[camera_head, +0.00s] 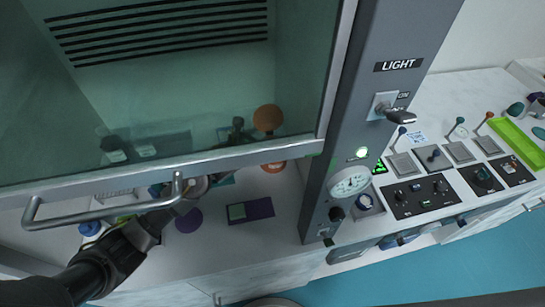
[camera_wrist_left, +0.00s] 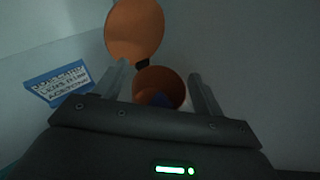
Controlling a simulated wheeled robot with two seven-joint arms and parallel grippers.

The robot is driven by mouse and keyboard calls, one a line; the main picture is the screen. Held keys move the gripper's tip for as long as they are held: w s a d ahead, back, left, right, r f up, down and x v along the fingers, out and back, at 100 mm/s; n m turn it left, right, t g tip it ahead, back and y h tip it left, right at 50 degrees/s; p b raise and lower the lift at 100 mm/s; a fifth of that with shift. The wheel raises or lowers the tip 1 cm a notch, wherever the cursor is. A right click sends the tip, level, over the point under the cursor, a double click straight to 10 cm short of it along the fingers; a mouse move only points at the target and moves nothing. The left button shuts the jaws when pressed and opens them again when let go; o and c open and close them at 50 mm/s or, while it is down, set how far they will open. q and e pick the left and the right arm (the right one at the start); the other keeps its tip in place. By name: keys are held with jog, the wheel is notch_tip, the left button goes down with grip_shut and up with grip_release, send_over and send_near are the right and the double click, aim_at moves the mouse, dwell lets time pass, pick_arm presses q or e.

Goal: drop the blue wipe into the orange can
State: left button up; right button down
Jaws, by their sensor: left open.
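The orange can (camera_wrist_left: 172,82) shows in the left wrist view with its round orange lid (camera_wrist_left: 134,28) standing open behind it. In the head view, part of the can (camera_head: 274,167) shows below the sash edge, and its lid (camera_head: 268,118) shows through the glass. A dark blue patch, apparently the blue wipe (camera_wrist_left: 161,99), shows within the can's mouth; its lower part is hidden by my gripper body, and its depth is unclear. My left gripper (camera_wrist_left: 158,72) is open, its fingers apart on either side of the can's mouth in that view. My right gripper is not in view.
The hood's glass sash has a metal handle (camera_head: 105,212) close by my left arm. A purple mat (camera_head: 262,208) with a green square lies on the worktop. A blue-edged label (camera_wrist_left: 58,82) is left of the can. Control panels (camera_head: 420,195) stand at right.

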pick_arm(q)
jog(key=b+v, duration=0.2)
jog(key=v, duration=0.8)
jog(key=shift+s+a+r+b, duration=0.15)
jog(key=shift+s+b, duration=0.15)
jog(key=shift+b, duration=0.1)
